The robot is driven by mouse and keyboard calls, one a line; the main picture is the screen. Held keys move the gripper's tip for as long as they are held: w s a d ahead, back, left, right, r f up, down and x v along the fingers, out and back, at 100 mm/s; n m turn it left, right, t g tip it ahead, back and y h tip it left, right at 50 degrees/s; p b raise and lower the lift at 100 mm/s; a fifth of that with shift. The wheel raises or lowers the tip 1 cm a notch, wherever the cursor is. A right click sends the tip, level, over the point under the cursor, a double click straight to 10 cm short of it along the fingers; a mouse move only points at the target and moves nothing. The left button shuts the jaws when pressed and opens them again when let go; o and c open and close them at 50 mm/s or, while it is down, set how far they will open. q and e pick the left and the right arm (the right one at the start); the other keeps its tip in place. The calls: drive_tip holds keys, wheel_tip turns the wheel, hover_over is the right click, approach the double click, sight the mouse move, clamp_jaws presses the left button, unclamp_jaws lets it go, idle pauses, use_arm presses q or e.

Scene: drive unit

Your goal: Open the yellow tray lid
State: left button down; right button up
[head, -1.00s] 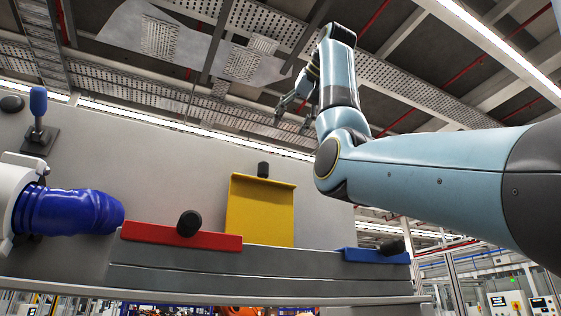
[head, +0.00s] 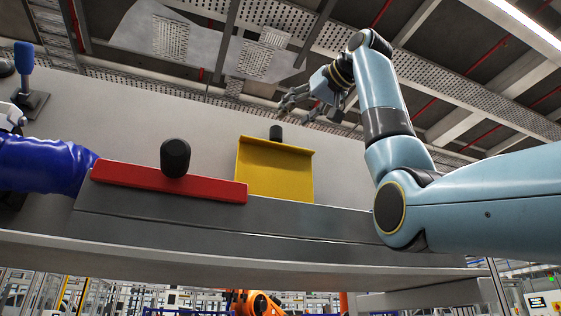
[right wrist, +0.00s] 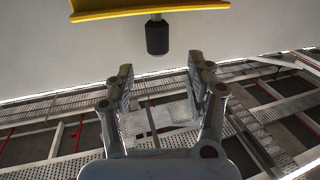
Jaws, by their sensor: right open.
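The yellow tray lid (head: 273,171) stands raised with its broad face showing, at the middle of the head view. Its black knob (head: 276,132) is at its top edge. In the right wrist view, the lid's edge (right wrist: 150,8) runs along the top, and the knob (right wrist: 157,37) hangs below it, just beyond the fingertips and between their lines. My right gripper (head: 297,108) is open and empty, above the lid and slightly right of the knob in the head view. Its two fingers (right wrist: 161,66) also show apart in the right wrist view, with a gap to the knob. My left gripper is not in view.
A red lid (head: 168,180) with a black knob (head: 175,157) lies left of the yellow lid, on the grey unit (head: 200,225). A blue ribbed hose (head: 45,165) is at the far left, below a blue-handled lever (head: 25,58). My right arm covers the unit's right end.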

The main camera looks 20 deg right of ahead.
sight(280, 129)
drive_tip(key=p+x, duration=0.1)
drive_tip(key=x, duration=0.3)
drive_tip(key=shift+w+d+p, duration=0.15)
drive_tip(key=shift+w+p, duration=0.15)
drive_tip(key=shift+p, duration=0.1)
drive_tip(key=p+x, duration=0.2)
drive_tip(key=x, duration=0.2)
drive_tip(key=shift+w, duration=0.25)
drive_tip(key=shift+w+a, duration=0.15)
drive_tip(key=shift+a, duration=0.1)
drive_tip(key=shift+f, duration=0.15)
drive_tip(key=c, duration=0.5)
clamp_jaws()
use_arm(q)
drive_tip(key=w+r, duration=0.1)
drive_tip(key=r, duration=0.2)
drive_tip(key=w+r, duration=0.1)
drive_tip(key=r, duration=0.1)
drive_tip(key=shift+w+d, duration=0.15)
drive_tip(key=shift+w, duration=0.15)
